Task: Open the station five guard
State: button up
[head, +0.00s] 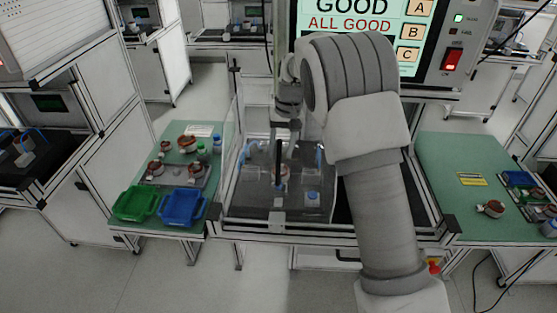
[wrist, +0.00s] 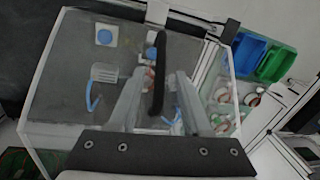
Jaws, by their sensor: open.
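The station guard (head: 245,205) is a clear box-like cover over the dark test bed, and it looks closed. It also fills much of the wrist view (wrist: 60,95). Its black bar handle (head: 278,155) stands near the middle of the front. In the wrist view the handle (wrist: 159,60) runs between the fingers of my gripper (wrist: 162,76). My gripper (head: 287,124) is open over the guard in the head view, close to the handle. I cannot tell whether a finger touches the handle. Blue-capped fixtures (wrist: 105,36) and blue cables show through the cover.
A green bin (head: 135,203) and a blue bin (head: 182,206) stand on the left side table with copper-coloured parts. The right green table (head: 455,200) holds more parts. A screen reading "ALL GOOD" (head: 350,22) and a red switch (head: 453,60) are behind my arm.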

aim_at(279, 158)
jog(key=shift+a+f, duration=0.15)
jog(key=shift+f, duration=1)
jog(key=shift+a+f, duration=0.15)
jog(key=shift+f, duration=1)
grip_shut()
